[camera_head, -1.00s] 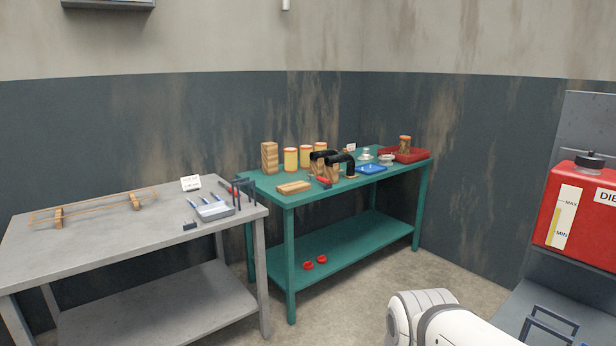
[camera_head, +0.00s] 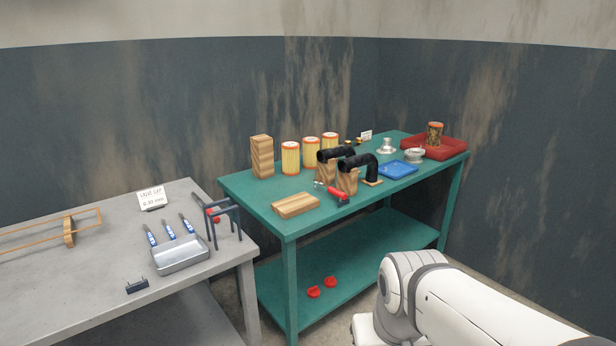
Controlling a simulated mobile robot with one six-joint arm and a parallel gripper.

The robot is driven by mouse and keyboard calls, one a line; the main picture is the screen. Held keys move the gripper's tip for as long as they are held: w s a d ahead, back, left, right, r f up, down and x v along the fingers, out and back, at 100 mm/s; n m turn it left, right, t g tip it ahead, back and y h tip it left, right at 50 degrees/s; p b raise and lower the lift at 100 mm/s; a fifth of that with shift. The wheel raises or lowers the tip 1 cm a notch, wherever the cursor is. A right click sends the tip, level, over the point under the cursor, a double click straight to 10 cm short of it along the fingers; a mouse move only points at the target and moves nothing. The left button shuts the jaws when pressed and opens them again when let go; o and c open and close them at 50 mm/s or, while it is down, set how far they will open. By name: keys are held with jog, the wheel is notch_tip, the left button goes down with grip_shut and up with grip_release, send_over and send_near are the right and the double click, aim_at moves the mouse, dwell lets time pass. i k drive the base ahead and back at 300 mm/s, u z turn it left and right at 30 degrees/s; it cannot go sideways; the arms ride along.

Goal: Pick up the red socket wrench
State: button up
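A red-handled tool (camera_head: 338,196) with a small metal end lies near the front edge of the green table (camera_head: 245,205), just right of a flat wooden block. Another red tool or part (camera_head: 213,213) shows partly behind a dark blue rack on the grey table. At this size I cannot tell for sure which of the two is the red socket wrench. A white link of my arm shows at the lower right, apart from both tables. My gripper is outside the view.
The grey table (camera_head: 95,285) holds a metal tray (camera_head: 182,255), blue-handled tools and the dark rack (camera_head: 226,220). Black elbow pipes (camera_head: 371,166), wooden blocks, yellow filters (camera_head: 290,158), a blue tray (camera_head: 397,169) and a red tray (camera_head: 450,147) crowd the green table. Red caps (camera_head: 330,282) lie on its lower shelf.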

aim_at(337, 194)
jog(key=i, duration=1.3)
jog(key=z, duration=0.95)
jog(key=i, duration=1.15)
jog(key=u, duration=0.9)
